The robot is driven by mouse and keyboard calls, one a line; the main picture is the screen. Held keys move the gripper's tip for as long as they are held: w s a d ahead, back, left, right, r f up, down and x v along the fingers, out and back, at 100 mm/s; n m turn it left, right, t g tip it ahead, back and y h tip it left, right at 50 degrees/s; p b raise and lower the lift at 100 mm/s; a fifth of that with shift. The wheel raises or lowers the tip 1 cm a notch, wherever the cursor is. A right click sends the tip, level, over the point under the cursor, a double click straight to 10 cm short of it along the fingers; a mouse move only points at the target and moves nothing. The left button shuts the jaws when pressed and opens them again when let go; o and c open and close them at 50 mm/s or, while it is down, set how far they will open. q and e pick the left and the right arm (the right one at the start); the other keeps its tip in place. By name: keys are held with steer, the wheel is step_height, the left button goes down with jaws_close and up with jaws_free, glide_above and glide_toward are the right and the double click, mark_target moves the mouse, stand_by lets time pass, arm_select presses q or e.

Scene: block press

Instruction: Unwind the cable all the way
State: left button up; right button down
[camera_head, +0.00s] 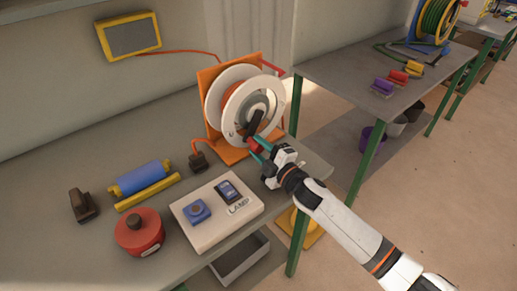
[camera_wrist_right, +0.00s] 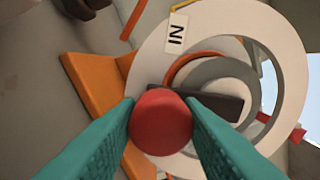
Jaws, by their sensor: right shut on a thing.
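The cable reel (camera_head: 250,108) is a white spool on an orange stand (camera_head: 229,152) at the table's back right corner. Some orange cable (camera_head: 229,86) is visible between its discs. A dark crank arm (camera_head: 255,122) with a red knob (camera_wrist_right: 161,122) is on its front face. My right gripper (camera_head: 255,149) is shut on the red knob, its teal fingers on either side. In the right wrist view the reel (camera_wrist_right: 290,40) fills the background, with a label reading "IN" (camera_wrist_right: 177,33). My left gripper is not in view.
A white panel (camera_head: 217,219) marked "LAMP", a red round container (camera_head: 139,232), a blue roller (camera_head: 142,177) and a dark block (camera_head: 83,205) stand on the table left of my arm. A yellow-framed screen (camera_head: 129,36) hangs on the wall. A second table (camera_head: 345,72) is at right.

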steer(key=shift+f, duration=0.1)
steer(key=c, duration=1)
jaws_free()
steer(key=shift+o, duration=0.2)
steer(key=b+v, duration=0.1)
steer(key=v, duration=1)
steer(key=shift+f, duration=0.1)
steer(key=shift+s+d, duration=0.35)
steer(key=shift+s, duration=0.05)
steer(key=shift+c, duration=0.2)
